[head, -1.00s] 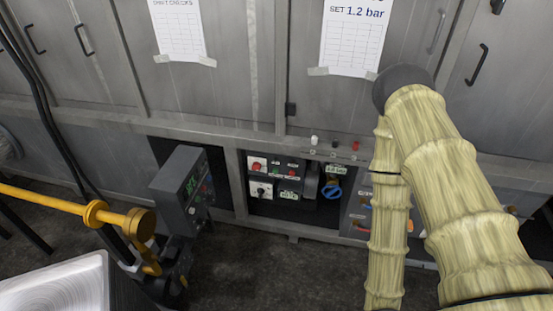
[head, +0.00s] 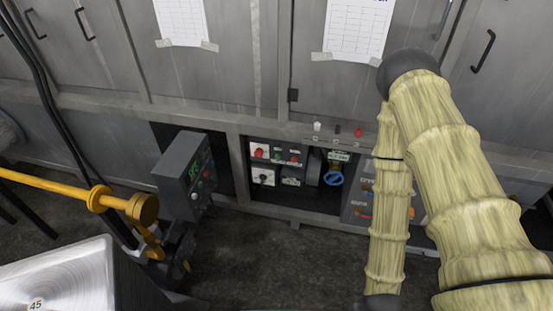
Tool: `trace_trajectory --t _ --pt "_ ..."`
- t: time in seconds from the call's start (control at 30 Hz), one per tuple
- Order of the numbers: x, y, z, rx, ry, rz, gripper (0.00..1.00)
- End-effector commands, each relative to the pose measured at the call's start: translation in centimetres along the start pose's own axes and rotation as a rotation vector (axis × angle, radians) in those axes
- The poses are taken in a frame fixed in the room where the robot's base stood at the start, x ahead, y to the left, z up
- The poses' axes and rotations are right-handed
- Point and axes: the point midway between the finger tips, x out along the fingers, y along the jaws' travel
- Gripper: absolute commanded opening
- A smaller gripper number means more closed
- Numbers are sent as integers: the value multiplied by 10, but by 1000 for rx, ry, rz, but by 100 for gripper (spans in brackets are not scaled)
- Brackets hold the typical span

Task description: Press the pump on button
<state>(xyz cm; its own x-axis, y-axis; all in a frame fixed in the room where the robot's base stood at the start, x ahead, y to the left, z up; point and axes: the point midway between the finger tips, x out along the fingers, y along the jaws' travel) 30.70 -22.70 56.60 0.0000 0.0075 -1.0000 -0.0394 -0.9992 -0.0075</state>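A dark control panel (head: 277,177) sits in an open recess low in the grey cabinet. It carries a red knob (head: 258,153) on a white plate, small green and red buttons (head: 287,159), and a black rotary switch (head: 263,176) on a white plate. The labels are too small to read, so I cannot tell which button is pump on. My arm, in a pale ribbed sleeve, reaches down on the right, apart from the panel in the picture. My gripper is out of view below the bottom edge.
A blue valve wheel (head: 333,179) is right of the panel. A yellow bar (head: 60,189) and a metal block (head: 65,280) are at left. Floor (head: 290,250) before the recess is clear.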

Motion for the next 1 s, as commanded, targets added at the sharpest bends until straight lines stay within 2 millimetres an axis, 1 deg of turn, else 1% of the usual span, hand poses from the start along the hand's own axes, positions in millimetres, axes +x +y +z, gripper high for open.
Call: trace_trajectory --t 0.1,0.13,0.3,1.0 --pt "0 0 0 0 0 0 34" --pt "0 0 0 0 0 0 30" --pt "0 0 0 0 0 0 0" --pt "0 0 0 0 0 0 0"
